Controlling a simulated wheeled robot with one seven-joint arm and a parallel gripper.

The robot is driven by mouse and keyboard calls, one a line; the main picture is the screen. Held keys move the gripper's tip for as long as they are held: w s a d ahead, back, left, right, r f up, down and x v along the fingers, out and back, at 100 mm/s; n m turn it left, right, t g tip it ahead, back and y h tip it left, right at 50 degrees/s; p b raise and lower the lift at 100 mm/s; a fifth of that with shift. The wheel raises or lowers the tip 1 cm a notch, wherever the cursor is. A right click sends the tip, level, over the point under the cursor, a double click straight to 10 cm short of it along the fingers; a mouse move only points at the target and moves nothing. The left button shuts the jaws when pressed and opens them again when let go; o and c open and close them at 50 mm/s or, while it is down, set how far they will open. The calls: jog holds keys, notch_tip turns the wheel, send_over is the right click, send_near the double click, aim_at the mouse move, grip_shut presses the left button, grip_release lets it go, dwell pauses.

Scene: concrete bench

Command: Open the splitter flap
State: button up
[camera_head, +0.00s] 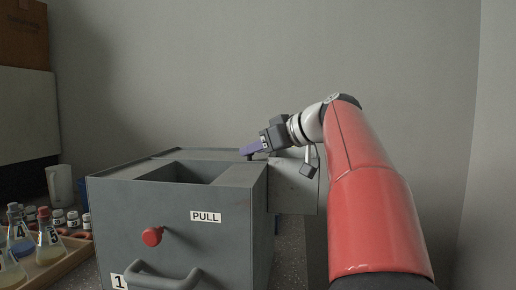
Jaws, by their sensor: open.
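A grey box (135,220) stands on the bench at the left centre. It has a rectangular opening in its top, a "PULL" label, a red knob (152,236) and a curved handle (165,279) on its front. A grey panel (294,190) juts out at its right side; I cannot tell for certain whether this is the splitter flap. My arm hides part of the area behind the panel.
At the left, a wooden tray (62,270) holds numbered flasks (49,241) with coloured liquid. Stacked boxes (25,35) are at the far left. A plain wall rises behind the bench.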

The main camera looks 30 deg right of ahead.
grip_shut()
dwell(0.4)
